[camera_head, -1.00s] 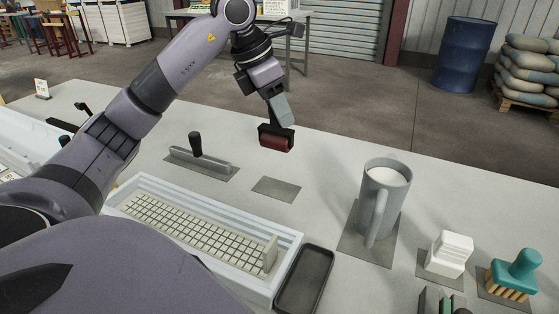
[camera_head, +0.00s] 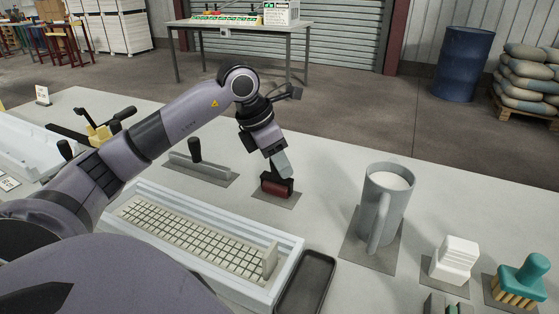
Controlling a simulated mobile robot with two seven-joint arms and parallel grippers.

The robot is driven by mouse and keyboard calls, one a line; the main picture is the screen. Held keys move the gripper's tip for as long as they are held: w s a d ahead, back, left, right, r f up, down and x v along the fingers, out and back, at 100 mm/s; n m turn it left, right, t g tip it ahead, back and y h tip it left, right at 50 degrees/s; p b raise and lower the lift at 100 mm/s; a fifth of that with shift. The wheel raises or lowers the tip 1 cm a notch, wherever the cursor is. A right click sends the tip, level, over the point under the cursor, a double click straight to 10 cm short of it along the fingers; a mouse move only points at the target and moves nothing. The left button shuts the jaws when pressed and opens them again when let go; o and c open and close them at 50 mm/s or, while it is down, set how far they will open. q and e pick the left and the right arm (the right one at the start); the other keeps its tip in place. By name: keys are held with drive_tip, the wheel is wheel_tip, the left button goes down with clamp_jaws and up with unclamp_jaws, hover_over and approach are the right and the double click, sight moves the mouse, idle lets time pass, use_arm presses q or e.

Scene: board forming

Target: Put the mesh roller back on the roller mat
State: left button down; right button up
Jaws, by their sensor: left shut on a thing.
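The mesh roller (camera_head: 277,187) is dark red with a black frame. It is at the small grey roller mat (camera_head: 289,199), over its middle, and looks to be on it or very close above it. My left gripper (camera_head: 283,169) comes down from above and is shut on the roller's upper part. The roller hides much of the mat. My right gripper is not in view.
A grey float with a black handle (camera_head: 200,167) lies on its mat to the left. A white tray with a grid (camera_head: 294,249) is in front. A grey jug (camera_head: 387,205), white blocks (camera_head: 455,258) and a teal brush (camera_head: 525,275) stand to the right.

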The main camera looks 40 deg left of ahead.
use_arm(q)
drive_tip(key=shift+f, duration=0.1)
drive_tip(key=c, duration=0.7)
unclamp_jaws()
drive_tip(key=shift+c, duration=0.2)
drive_tip(key=p+v, duration=0.1)
drive_tip(key=v, duration=1.1)
